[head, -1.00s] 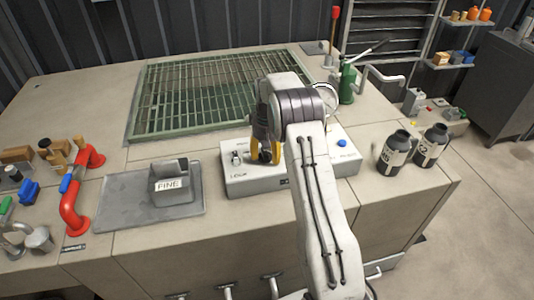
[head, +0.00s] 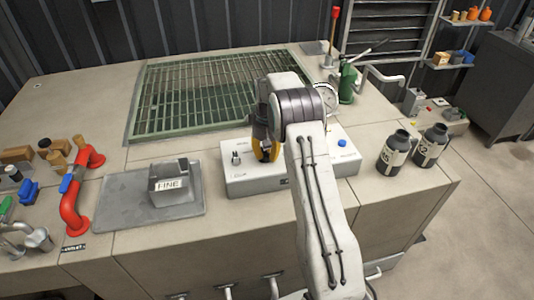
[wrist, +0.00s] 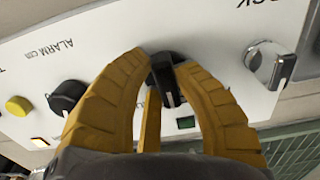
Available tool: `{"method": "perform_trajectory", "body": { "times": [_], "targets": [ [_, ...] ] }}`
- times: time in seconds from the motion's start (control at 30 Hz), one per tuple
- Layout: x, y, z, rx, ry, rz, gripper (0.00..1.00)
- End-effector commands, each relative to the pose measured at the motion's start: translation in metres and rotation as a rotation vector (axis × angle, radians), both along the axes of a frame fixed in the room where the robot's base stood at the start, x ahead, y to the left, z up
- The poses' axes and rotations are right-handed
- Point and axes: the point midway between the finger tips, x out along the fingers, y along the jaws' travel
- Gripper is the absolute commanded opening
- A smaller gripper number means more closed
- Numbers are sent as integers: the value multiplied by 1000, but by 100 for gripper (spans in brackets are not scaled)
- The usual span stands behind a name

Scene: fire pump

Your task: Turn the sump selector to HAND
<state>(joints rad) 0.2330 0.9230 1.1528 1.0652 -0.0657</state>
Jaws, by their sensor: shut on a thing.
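In the head view my gripper (head: 266,156) is down at the front of the white control box (head: 308,186); my arm hides part of the box and the knob.
A grey FINE block (head: 170,185) stands left of the box. Two dark bottles (head: 395,150) stand right.

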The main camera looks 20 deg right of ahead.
Motion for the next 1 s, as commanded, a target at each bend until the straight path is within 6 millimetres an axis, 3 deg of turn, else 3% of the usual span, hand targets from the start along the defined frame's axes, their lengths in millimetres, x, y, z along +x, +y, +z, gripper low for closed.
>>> {"method": "perform_trajectory", "body": {
  "times": [1.0],
  "targets": [
    [5, -3, -1, 1, 3, 825, 0]
  ]
}}
